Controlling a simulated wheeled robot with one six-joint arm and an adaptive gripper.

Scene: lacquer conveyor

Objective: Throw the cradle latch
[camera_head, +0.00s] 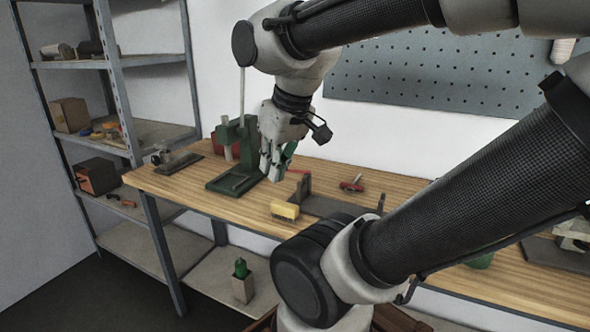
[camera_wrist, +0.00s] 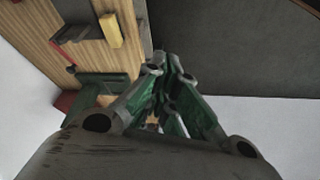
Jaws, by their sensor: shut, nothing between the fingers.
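My gripper (camera_head: 271,178) hangs above the workbench with its fingers pointing down, shut and empty, in front of the green press. In the wrist view its green-sided fingers (camera_wrist: 168,70) come together. A dark grey cradle-like fixture (camera_head: 325,206) lies on the bench to the right of the gripper, with an upright plate at its left end. A yellow block (camera_head: 285,210) is at its near left; it also shows in the wrist view (camera_wrist: 110,30). I cannot tell which part is the latch. The gripper looks apart from the fixture and the yellow block.
The green press (camera_head: 240,158) stands close to the gripper, with a red part behind it. A small vise-like tool (camera_head: 178,160) is at the bench's left end. A red-handled tool (camera_head: 352,185) lies behind the fixture. Shelving (camera_head: 128,62) stands left; a pegboard (camera_head: 430,80) hangs behind.

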